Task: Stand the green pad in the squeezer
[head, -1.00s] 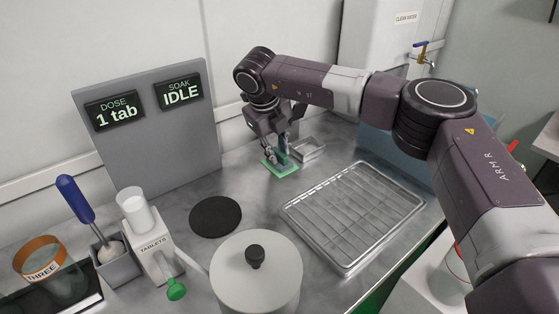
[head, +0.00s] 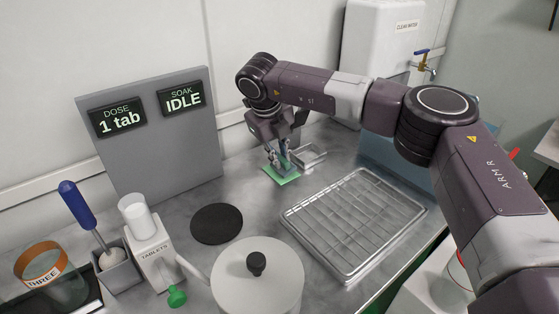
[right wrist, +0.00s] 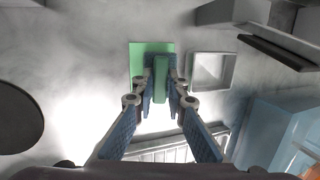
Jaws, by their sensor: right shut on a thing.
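The green pad (head: 283,180) lies flat on the metal counter, with an upright darker green block (right wrist: 160,78) over it. My right gripper (head: 281,160) points down above the pad and is shut on that green block. In the right wrist view the pad's flat part (right wrist: 150,50) shows beyond the fingertips. An open-topped square metal box (head: 310,156), apparently the squeezer, stands close to the right of the pad, apart from it. It also shows in the right wrist view (right wrist: 212,54). My left gripper is out of view.
A wire rack tray (head: 352,225) lies to the right front. A black disc (head: 216,223), a lidded pot (head: 257,287), a tablet dispenser (head: 152,255) and a blue-handled brush (head: 77,205) stand left and in front. A grey panel with displays (head: 150,140) stands behind.

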